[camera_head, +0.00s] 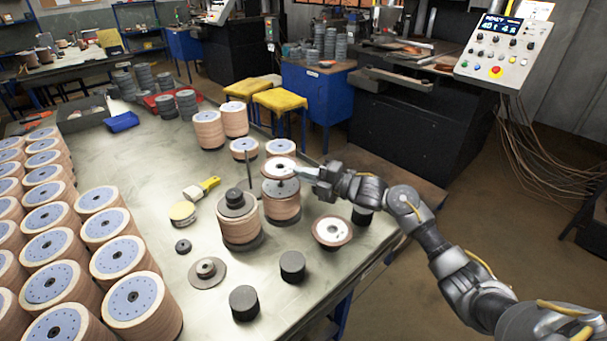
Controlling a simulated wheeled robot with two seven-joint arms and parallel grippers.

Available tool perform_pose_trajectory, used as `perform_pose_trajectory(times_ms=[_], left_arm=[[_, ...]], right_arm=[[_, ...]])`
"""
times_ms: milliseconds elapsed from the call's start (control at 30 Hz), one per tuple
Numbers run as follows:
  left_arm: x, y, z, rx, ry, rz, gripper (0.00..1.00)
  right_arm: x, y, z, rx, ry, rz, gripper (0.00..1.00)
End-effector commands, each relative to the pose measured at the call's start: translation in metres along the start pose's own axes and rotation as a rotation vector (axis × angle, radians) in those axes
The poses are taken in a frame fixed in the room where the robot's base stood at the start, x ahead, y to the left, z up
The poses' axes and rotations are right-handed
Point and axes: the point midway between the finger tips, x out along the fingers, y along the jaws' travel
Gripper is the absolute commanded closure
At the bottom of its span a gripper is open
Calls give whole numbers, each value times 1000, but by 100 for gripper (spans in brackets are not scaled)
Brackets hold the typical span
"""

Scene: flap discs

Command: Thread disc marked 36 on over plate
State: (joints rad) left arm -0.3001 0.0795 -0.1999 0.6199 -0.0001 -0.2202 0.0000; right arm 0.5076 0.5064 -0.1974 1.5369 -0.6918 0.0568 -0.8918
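A flap disc (278,162) with a pale top and a dark centre hole is level just above the middle stack (282,208). My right gripper (302,173) reaches in from the right, its fingers at the disc's right edge; it looks shut on that rim. The stack below has a grey-blue top plate (290,187) and stands on a dark base. Whether the disc touches the stack is hard to tell. Another disc (332,231) with a whitish centre lies to the right of the stack. I cannot read the number 36 on any disc. My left gripper is out of view.
A stack capped by a black plate and knob (236,200) stands left of the middle stack. Black cylinders (292,265), a small flanged part (206,269) and a yellow-handled brush (203,188) lie nearby. Many disc stacks (113,259) fill the table's left side.

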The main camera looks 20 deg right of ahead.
Motion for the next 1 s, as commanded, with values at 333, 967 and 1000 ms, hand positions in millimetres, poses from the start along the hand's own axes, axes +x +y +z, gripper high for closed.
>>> perform_pose_trajectory(times_ms=[333,967,1000], left_arm=[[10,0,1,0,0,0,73],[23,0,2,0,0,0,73],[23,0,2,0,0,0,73]], right_arm=[[0,-9,0,-1,0,2,100],[0,-22,0,-1,0,2,100],[0,-22,0,-1,0,2,100]])
